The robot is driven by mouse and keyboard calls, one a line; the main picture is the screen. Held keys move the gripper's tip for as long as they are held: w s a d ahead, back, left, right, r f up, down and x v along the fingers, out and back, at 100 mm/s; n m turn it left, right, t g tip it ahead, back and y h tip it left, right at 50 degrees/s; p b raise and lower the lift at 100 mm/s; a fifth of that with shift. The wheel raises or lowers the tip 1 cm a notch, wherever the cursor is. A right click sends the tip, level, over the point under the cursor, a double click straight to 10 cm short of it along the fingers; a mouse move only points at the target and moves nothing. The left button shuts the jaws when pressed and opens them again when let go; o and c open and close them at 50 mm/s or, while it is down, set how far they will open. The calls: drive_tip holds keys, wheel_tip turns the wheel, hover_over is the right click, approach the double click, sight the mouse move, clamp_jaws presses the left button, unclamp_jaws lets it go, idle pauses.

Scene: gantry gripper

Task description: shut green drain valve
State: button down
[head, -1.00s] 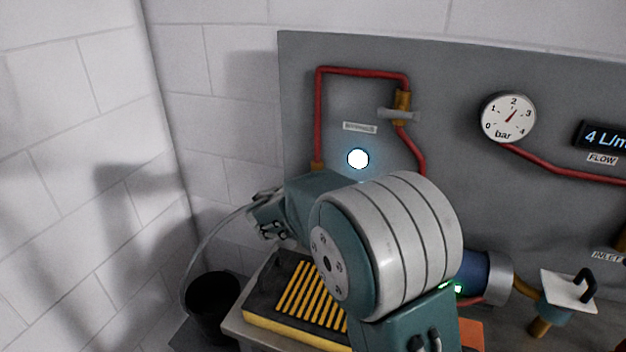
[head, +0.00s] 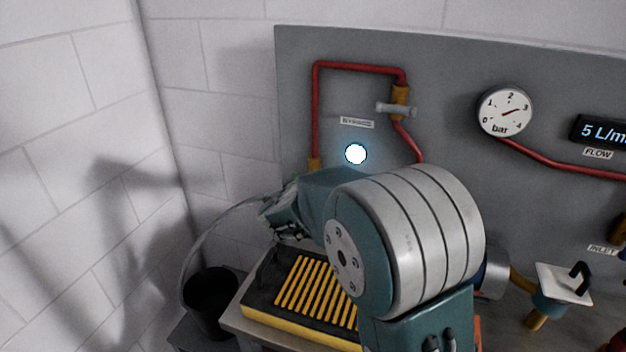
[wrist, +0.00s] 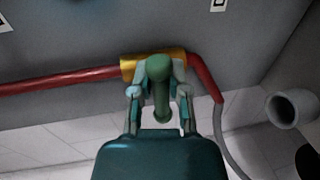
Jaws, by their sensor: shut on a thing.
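The green drain valve handle (wrist: 161,95) stands in the middle of the wrist view, on a brass valve body (wrist: 130,68) in the red pipe. The handle lies across the pipe line in that picture. My gripper (wrist: 160,92) has its two fingers on either side of the handle and is shut on it.
A bypass valve with a grey handle (head: 396,109) sits on the red pipe above. A white lamp (head: 356,154) glows on the panel. A black bucket (head: 210,300) and a yellow-slatted tray (head: 312,285) stand below.

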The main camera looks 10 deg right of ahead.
drive_tip(key=shift+s+d+f, duration=0.1)
drive_tip(key=shift+d, duration=0.15)
drive_tip(key=c, duration=0.6)
unclamp_jaws()
drive_tip(key=shift+d, duration=0.15)
drive_tip(key=shift+s+a, duration=0.2)
drive_tip(key=shift+a, duration=0.15)
drive_tip(key=v, duration=1.1)
drive_tip(key=shift+s, duration=0.25)
